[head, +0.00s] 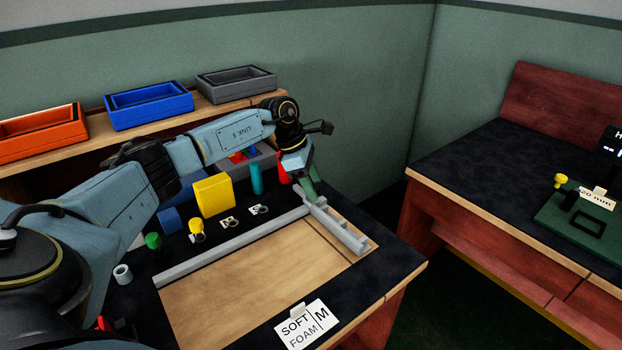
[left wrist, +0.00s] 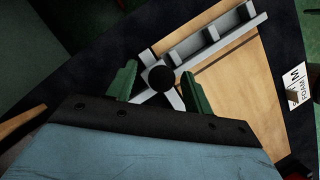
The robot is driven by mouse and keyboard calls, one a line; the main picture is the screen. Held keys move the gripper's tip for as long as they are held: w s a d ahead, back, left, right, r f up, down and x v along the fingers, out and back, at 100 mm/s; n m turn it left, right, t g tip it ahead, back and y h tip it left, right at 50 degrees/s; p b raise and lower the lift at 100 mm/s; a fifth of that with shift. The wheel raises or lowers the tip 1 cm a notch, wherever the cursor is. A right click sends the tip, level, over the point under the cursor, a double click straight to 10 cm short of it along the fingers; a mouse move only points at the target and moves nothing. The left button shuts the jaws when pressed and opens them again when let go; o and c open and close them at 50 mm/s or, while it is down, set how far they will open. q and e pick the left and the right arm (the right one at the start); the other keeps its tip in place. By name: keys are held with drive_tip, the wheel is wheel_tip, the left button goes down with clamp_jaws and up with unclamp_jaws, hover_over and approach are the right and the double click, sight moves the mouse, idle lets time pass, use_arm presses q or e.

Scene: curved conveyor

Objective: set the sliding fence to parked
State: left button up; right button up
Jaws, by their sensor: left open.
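The fence (head: 343,231) is a short grey ribbed bar at the right end of a wooden board (head: 250,268). It meets a long grey rail (head: 235,245) along the board's back edge. My left gripper (head: 311,190) is over the corner where the bars meet. In the left wrist view, its green fingers (left wrist: 159,76) are open on either side of a round black knob (left wrist: 160,80) above the fence bars (left wrist: 212,37). I cannot tell whether the fingers touch the knob. My right gripper is not in view.
A yellow block (head: 213,195), a teal cylinder (head: 256,178) and a yellow knob (head: 196,229) stand behind the rail. A "SOFT FOAM M" card (head: 306,324) is at the front. Orange (head: 42,130), blue (head: 148,105) and grey (head: 236,83) trays sit on the back shelf. The board is clear.

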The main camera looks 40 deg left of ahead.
use_arm(q)
drive_tip(key=shift+r, duration=0.2)
drive_tip(key=p+v, duration=0.3)
drive_tip(key=v, duration=1)
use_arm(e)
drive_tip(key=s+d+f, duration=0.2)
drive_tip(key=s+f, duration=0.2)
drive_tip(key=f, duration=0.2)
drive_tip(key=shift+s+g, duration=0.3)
use_arm(q)
drive_tip(key=shift+s, duration=0.1)
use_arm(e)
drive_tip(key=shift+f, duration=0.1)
